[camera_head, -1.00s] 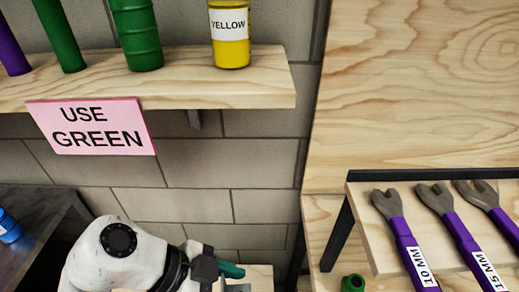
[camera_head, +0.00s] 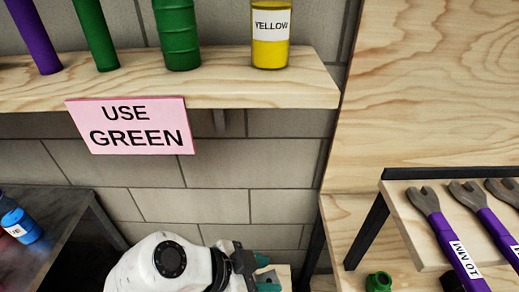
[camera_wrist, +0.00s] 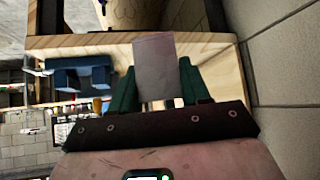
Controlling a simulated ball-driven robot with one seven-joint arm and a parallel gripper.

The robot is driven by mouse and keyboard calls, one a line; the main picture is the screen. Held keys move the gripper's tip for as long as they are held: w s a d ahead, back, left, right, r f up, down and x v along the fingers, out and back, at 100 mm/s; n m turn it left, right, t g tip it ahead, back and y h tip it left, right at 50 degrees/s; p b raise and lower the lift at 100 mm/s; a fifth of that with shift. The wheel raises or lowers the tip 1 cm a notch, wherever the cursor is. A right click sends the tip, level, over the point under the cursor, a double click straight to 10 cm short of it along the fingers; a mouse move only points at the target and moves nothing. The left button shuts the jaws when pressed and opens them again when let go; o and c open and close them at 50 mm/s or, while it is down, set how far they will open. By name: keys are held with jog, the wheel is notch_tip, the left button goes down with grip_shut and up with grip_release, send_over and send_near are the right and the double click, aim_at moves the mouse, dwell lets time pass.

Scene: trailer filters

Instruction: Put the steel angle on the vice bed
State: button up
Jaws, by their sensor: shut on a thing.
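The steel angle shows as a flat grey plate (camera_wrist: 155,62) in the wrist view. My gripper (camera_wrist: 157,88), with green fingers, is shut on it, one finger at each side. A blue block-like thing, which looks like the vice (camera_wrist: 82,76), stands on a wooden bench (camera_wrist: 205,47) to the left of the grip in the wrist view. The angle and the vice are apart. In the head view only a bit of my gripper (camera_head: 266,277) shows at the bottom edge, and the angle cannot be made out there.
A wooden shelf (camera_head: 220,92) holds purple, green and yellow containers above a pink sign (camera_head: 130,125) reading USE GREEN. Purple-handled wrenches (camera_head: 455,240) lie on a rack at right, near a green cap (camera_head: 379,281). A dark table (camera_head: 55,225) with blue containers stands at left.

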jog(key=w+d+f+n+t+y, duration=0.2)
jog(key=w+d+n, duration=0.1)
jog(key=d, duration=0.3)
jog(key=w+d+f+n+t+y, duration=0.1)
jog(key=w+d+f+n, duration=0.1)
jog(key=w+d+n, duration=0.2)
jog(key=w+d+f+n+t+y, duration=0.1)
jog(key=w+d+n+t+y, duration=0.1)
jog(key=d, duration=0.7)
jog(key=shift+w+d+f+n+t+y, duration=0.1)
jog(key=shift+w+f+n+t+y, duration=0.1)
jog(key=shift+w+n, duration=0.25)
jog(key=shift+w+d+f+n+t+y, duration=0.1)
jog(key=shift+w+f+n, duration=0.1)
jog(key=shift+w+n, duration=0.2)
jog(key=shift+a, duration=0.15)
jog(key=shift+a+f, duration=0.1)
